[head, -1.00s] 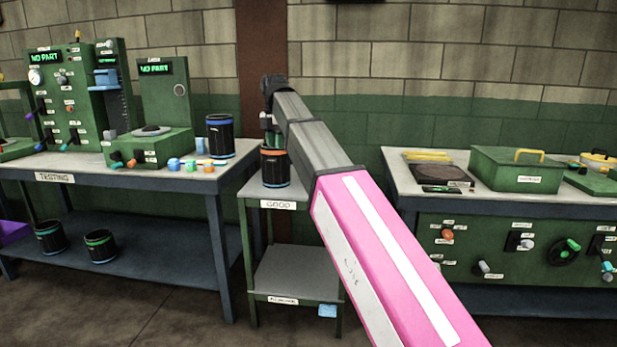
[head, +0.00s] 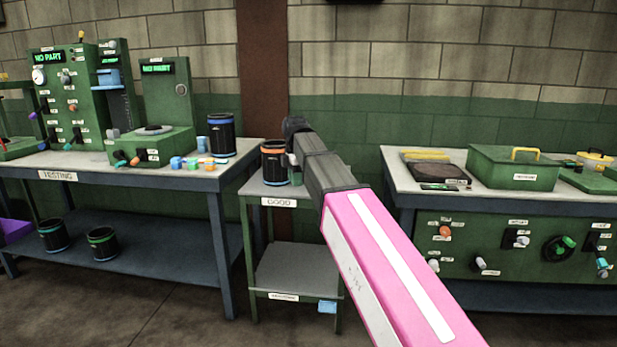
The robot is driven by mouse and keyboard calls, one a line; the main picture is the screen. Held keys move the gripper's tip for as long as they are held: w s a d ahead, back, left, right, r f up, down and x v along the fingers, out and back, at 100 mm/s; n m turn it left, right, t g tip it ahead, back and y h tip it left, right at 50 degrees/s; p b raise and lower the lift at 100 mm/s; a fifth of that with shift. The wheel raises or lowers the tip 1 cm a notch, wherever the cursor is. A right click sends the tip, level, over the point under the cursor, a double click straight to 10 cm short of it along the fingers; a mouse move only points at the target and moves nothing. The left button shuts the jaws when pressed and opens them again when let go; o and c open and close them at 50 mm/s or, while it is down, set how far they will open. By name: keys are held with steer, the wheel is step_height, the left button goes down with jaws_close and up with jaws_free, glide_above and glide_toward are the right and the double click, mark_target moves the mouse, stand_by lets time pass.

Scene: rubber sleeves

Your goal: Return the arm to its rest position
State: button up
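My arm (head: 375,250), with a pink and white forearm and dark grey end links, reaches up from the lower right of the head view. Its wrist end (head: 297,128) is beside and in front of the small stand marked GOOD. My gripper (head: 292,162) points down there, mostly hidden behind the arm links, and its fingers cannot be made out. A black bin with an orange rim (head: 273,165) stands upright on the stand, just left of the gripper. I cannot tell whether they touch.
The GOOD stand (head: 262,188) is between the TESTING table (head: 100,170) on the left and a green bench (head: 400,180) on the right. A blue-rimmed black bin (head: 221,138) and small coloured pieces (head: 190,163) are on the testing table. A green box (head: 512,168) sits on the bench.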

steer(key=s+d+f+m, duration=0.6)
steer(key=d+f+m, duration=0.1)
steer(key=f, duration=0.5)
steer(key=s+d+f+m, duration=0.6)
steer(key=d+f+m, duration=0.1)
steer(key=f, duration=0.5)
steer(key=s+d+f+m, duration=0.6)
steer(key=d+f, duration=0.3)
steer(key=f, duration=0.4)
steer(key=shift+s+m, duration=0.25)
steer(key=shift+m, duration=0.55)
steer(key=shift+f, duration=0.1)
